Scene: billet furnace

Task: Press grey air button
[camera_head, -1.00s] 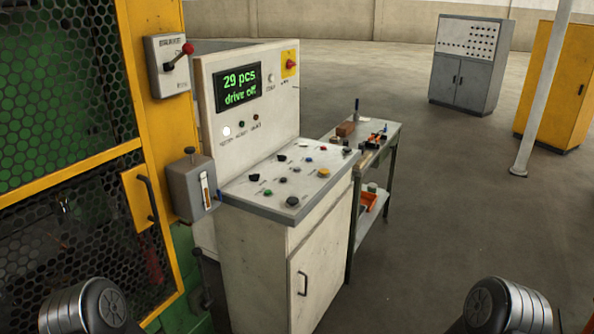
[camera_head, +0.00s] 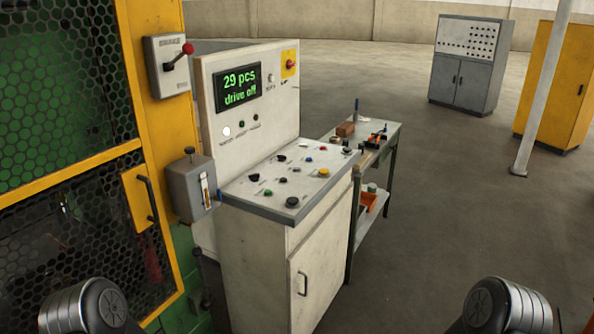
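The control console (camera_head: 262,272) stands at the middle left with a sloped panel of several coloured buttons. A dark grey round button (camera_head: 292,202) sits near the panel's front corner. A smaller grey button (camera_head: 346,150) sits at the panel's far right end. The labels are too small to read, so I cannot tell which one is the air button. Neither gripper is in view. Only links of my left and right arms show at the bottom corners, apart from the console.
The console display (camera_head: 237,87) reads "29 pcs drive off". A yellow-framed mesh guard (camera_head: 157,130) and a grey lever box (camera_head: 190,188) stand at the console's left. A workbench (camera_head: 391,138) with tools stands behind it. The floor (camera_head: 460,210) at right is clear.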

